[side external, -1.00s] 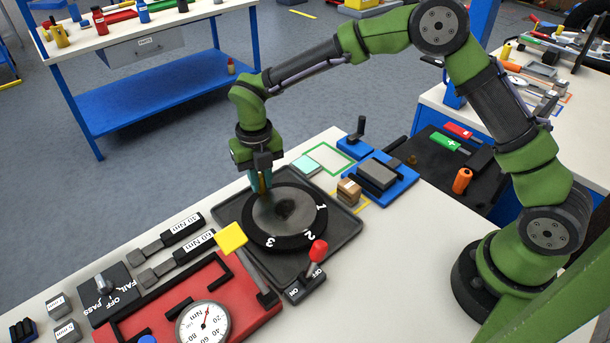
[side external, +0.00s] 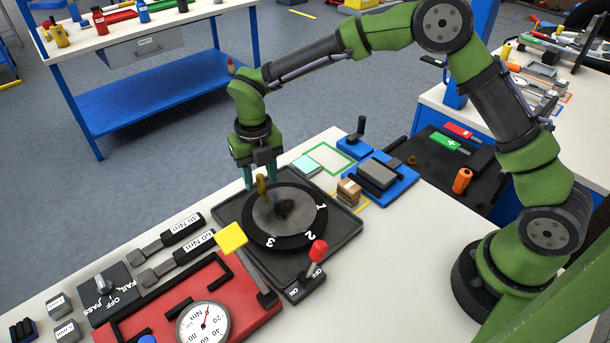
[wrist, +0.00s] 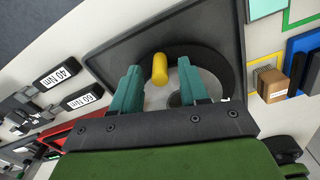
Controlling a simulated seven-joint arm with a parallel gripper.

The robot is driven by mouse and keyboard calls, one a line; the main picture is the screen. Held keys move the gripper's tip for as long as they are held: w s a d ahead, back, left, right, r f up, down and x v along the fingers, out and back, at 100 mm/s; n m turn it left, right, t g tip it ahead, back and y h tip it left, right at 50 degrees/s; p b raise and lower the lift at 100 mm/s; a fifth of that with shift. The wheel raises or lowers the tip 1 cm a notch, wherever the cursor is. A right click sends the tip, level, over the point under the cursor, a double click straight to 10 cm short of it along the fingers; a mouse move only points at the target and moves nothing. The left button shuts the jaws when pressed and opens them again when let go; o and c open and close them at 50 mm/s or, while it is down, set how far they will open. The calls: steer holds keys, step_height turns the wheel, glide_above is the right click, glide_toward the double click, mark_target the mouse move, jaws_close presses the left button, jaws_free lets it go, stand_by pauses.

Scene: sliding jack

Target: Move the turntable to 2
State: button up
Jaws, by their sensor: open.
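The turntable (side external: 306,236) is a grey disc with a black ring marked 1, 2 and 3, set in a dark square tray (side external: 345,226). Its 1 is at the right, its 2 at the lower right and its 3 at the lower front. A yellow peg (side external: 262,186) stands upright near the disc's far-left edge; it also shows in the wrist view (wrist: 160,68). My gripper (side external: 260,178) is open and empty, with teal fingers above the tray near the peg. In the wrist view my gripper (wrist: 162,78) has the peg just beyond its fingertips, apart from them. Part of the disc is hidden there.
A red-knobbed ON/OFF lever (side external: 317,252) and a yellow square paddle (side external: 231,238) stand close to the tray's front. A wooden block (side external: 348,192) and a blue fixture (side external: 378,178) lie to the right. Torque tools and a red gauge box (side external: 255,315) lie front left.

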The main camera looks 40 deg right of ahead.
step_height(320, 180, up, 16)
stand_by(0.3)
steer(key=s+d+r+n+t, duration=0.1)
steer(key=s+d+n, duration=0.4)
steer(key=n, duration=0.6)
steer(key=s+d+r+n+t+y, duration=0.1)
steer(key=s+d+n+t, duration=0.2)
steer(key=s+n, duration=0.7)
steer(key=s+d+r+n+t+y, duration=0.1)
steer(key=s+d+n+t, duration=0.2)
steer(key=s+d+n, duration=0.4)
steer(key=s+n, duration=0.1)
steer(key=n, duration=0.6)
steer(key=shift+d, duration=0.15)
